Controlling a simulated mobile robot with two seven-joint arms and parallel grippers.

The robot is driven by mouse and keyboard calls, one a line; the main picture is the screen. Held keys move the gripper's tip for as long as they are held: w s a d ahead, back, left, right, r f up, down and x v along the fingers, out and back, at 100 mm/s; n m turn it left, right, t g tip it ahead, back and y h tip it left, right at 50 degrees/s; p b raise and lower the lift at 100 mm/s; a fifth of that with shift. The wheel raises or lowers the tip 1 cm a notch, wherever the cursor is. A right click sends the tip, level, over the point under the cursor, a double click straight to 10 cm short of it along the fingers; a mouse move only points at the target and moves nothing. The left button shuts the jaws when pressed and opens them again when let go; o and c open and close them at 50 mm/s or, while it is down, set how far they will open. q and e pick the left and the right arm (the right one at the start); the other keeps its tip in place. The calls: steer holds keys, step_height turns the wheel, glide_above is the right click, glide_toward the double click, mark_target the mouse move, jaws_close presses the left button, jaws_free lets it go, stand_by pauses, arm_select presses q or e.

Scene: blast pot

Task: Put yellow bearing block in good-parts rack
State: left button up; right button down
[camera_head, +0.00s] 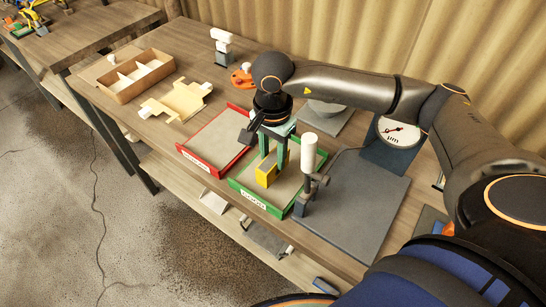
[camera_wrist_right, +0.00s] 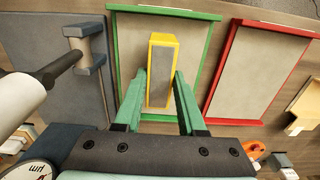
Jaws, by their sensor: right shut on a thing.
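The yellow bearing block (camera_head: 265,176) is a yellow piece with a grey face. It also shows in the right wrist view (camera_wrist_right: 161,72). My right gripper (camera_head: 273,167) is shut on it, with a green finger on each side. The block is upright within the outline of the green-rimmed rack (camera_head: 236,184), whose front label is too small to read surely. I cannot tell whether the block touches the rack floor. The green rim also shows in the right wrist view (camera_wrist_right: 165,11). My left gripper is not in view.
A red-rimmed tray (camera_head: 203,168) lies empty left of the green rack. A dark stand with a white cylinder (camera_head: 308,153) stands close at the green rack's right, by a grey plate (camera_head: 365,205) and a dial gauge (camera_head: 398,132). A divided wooden box (camera_head: 128,92) is farther left.

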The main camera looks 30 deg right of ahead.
mark_target(273, 158)
steer(key=shift+f, duration=0.8)
steer(key=shift+f, duration=0.1)
steer(key=c, duration=0.5)
jaws_free()
step_height(273, 158, up, 12)
steer(key=b, duration=0.1)
